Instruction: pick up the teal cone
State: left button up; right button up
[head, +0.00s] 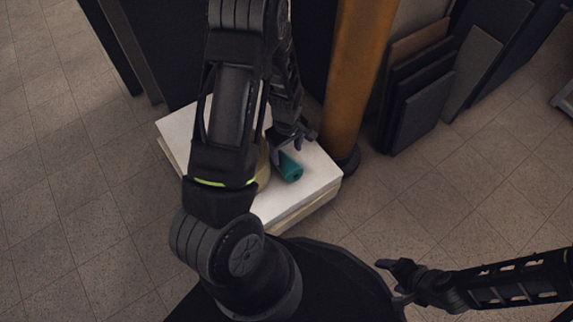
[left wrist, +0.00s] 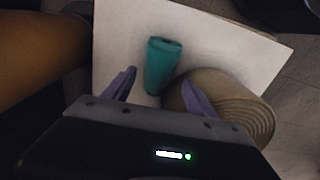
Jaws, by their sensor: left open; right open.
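The teal cone (head: 289,167) lies on its side on a white-topped block (head: 322,172). In the left wrist view the cone (left wrist: 161,62) lies ahead of my left gripper (left wrist: 158,88), with its narrower end toward the space between the two purple fingers. My left gripper (head: 288,143) is open and empty in the head view, close to the cone at its upper end. Part of the block is hidden by my left arm. My right gripper (head: 394,276) is open and empty at the lower right, away from the block.
A beige ridged round object (left wrist: 232,105) stands beside the cone, close to the left gripper's right finger. An orange-brown column (head: 357,75) rises just behind the block. Dark panels (head: 420,95) lean at the back right.

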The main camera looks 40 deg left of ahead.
aim_at(286, 161)
pick_arm(q)
jog(key=shift+f, duration=0.5)
jog(key=shift+f, duration=0.15)
notch_tip(286, 161, down, 5)
jog(key=b, duration=0.3)
jog(key=shift+c, duration=0.4)
jog(key=c, duration=1.1)
